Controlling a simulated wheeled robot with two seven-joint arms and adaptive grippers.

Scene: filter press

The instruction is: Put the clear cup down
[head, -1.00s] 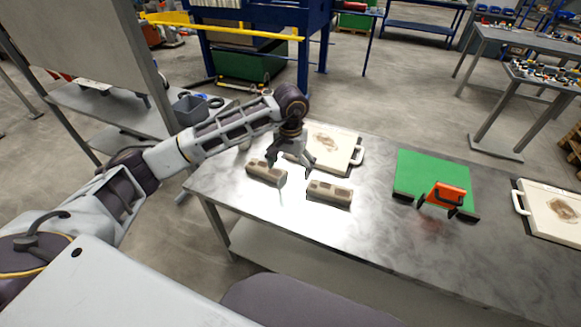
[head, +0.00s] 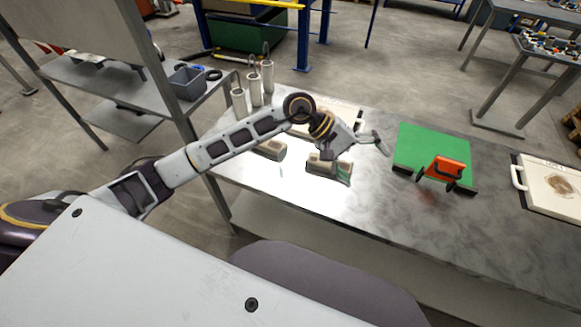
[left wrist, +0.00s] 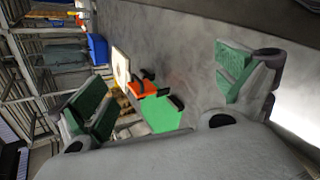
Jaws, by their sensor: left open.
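I cannot make out a clear cup in any view. My left gripper (head: 362,154) is over the metal table (head: 330,215), between the right-hand grey-beige block (head: 342,173) and the green board (head: 425,135). In the left wrist view my left gripper (left wrist: 165,92) has its green-padded fingers spread wide, with nothing visible between them nearby. The green board (left wrist: 160,115) and an orange piece (left wrist: 141,89) show farther off between the fingers. My right gripper is not in view.
The orange piece (head: 446,167) stands on dark supports at the green board's front edge. Another block (head: 270,149) is partly behind my arm. Several pale cylinders (head: 239,100) stand at the back left. A white tray (head: 555,200) lies right. The table's front middle is clear.

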